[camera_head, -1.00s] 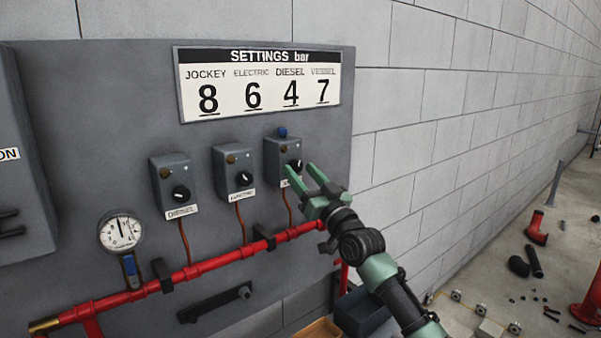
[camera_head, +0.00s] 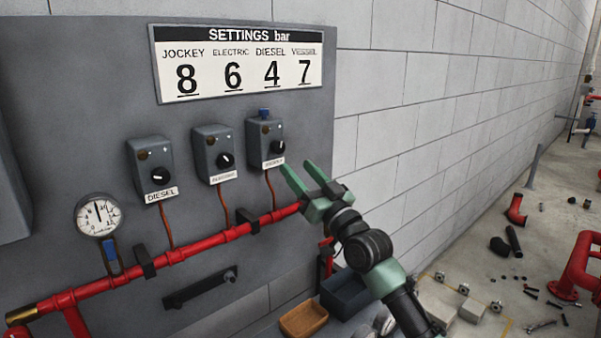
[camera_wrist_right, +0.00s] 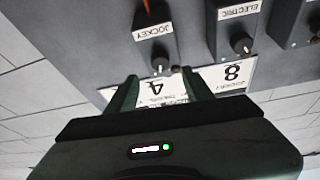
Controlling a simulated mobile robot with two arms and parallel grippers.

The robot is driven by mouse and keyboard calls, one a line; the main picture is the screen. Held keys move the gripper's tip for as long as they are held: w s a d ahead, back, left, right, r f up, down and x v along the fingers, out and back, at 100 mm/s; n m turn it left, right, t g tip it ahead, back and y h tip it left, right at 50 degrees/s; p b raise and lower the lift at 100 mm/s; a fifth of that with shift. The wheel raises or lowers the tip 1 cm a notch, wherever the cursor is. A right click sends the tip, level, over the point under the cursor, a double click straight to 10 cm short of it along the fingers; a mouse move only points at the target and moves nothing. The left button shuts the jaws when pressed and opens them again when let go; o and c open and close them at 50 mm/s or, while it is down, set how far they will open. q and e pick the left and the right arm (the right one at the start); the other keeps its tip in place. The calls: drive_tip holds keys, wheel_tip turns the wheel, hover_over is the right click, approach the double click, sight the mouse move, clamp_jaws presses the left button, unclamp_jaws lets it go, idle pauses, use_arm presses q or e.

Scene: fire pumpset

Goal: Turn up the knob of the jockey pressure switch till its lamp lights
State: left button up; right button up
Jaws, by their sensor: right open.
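The jockey pressure switch (camera_head: 265,139) is the rightmost of three grey boxes on the panel. Its black knob (camera_head: 278,147) has a white mark, and its brown lamp (camera_head: 253,133) looks unlit. My right gripper (camera_head: 296,167) is open and empty, below and to the right of this knob in the head view. In the right wrist view, upside down, the JOCKEY label (camera_wrist_right: 153,31) is readable and the knob (camera_wrist_right: 161,71) appears between the two open fingers (camera_wrist_right: 159,77). A gap remains visible around the knob; its depth is unclear. My left gripper is out of view.
The electric switch (camera_head: 214,153) and diesel switch (camera_head: 151,168) stand to the left. A red pipe (camera_head: 205,236) runs below, with a gauge (camera_head: 98,215). The settings board (camera_head: 238,61) hangs above, listing jockey 8. Trays (camera_head: 303,319) and loose parts lie on the floor.

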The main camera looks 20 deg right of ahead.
sight(281, 149)
drive_tip(key=w+r+n+g+p, duration=0.1)
drive_tip(key=w, duration=0.1)
drive_tip(key=w+a+r+n+g+p, duration=0.1)
drive_tip(key=w+n+g+p, duration=0.1)
drive_tip(key=w+r+n+g+y+p, duration=0.1)
drive_tip(key=w+n+g+p, duration=0.1)
drive_tip(key=shift+w+a+r, duration=0.1)
drive_tip(key=shift+a+r, duration=0.1)
drive_tip(key=shift+r, duration=0.05)
drive_tip(key=shift+w+a+f, duration=0.1)
drive_tip(key=shift+w+a, duration=0.15)
drive_tip(key=shift+w, duration=0.3)
clamp_jaws()
